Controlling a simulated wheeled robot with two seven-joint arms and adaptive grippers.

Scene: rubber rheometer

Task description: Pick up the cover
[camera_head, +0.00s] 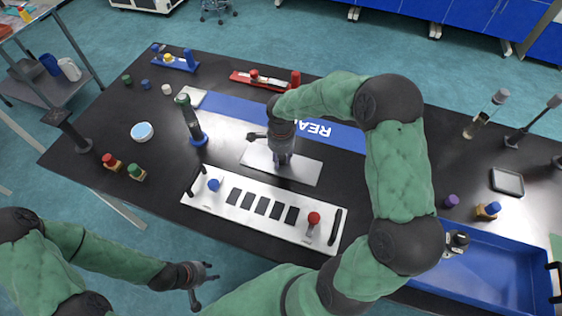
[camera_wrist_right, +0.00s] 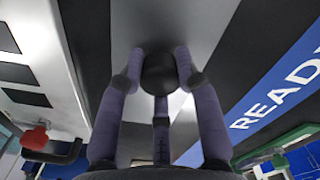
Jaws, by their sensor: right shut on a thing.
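The cover looks to be a flat grey metal plate (camera_head: 302,170) with a round black knob (camera_wrist_right: 159,74). It lies in the middle of the black table in the head view, and the plate also shows in the right wrist view (camera_wrist_right: 195,22). My right gripper (camera_head: 282,157) is above the plate, with its fingers shut around the knob. The gripper hides the knob in the head view. I cannot tell whether the plate touches the table. My left gripper (camera_head: 203,286) is open and empty, off the front edge of the table at lower left.
A white panel (camera_head: 258,208) with dark squares, black handles and a blue and a red knob lies just in front of the plate. A green and black tool (camera_head: 189,120) stands to the left. A blue tray (camera_head: 500,262) is at the right. A blue printed strip (camera_head: 240,108) runs behind.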

